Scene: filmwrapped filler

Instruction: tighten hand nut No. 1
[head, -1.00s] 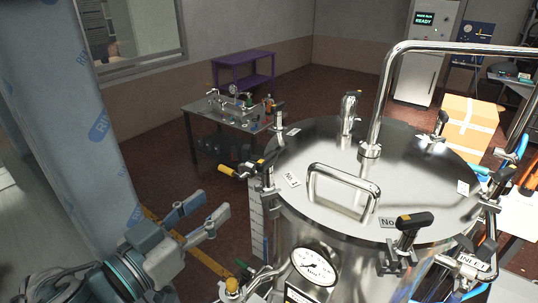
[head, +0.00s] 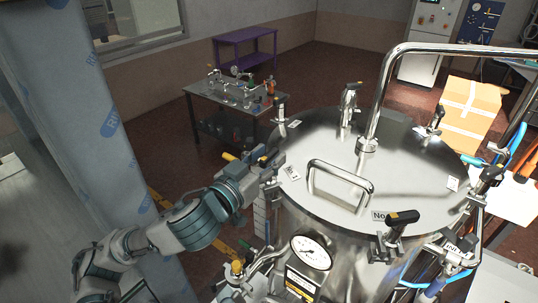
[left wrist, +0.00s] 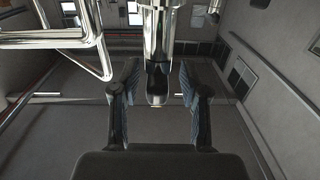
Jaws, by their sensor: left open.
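The steel vessel's lid (head: 400,155) has several clamps with black T-handled hand nuts around its rim. A tilted label (head: 291,172) lies at the lid's left edge, too small to read. My left gripper (head: 268,160) is at the left-edge clamp beside this label and largely hides that clamp's hand nut. In the left wrist view its jaws (left wrist: 160,92) are open on either side of a dark and chrome part; contact cannot be told. My right gripper is out of view.
A chrome lid handle (head: 340,180) and a tall bent pipe (head: 383,90) rise from the lid. A pressure gauge (head: 311,252) is on the vessel's front. A small metal table (head: 215,100) with fittings stands behind left. A cardboard box (head: 468,110) is at right.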

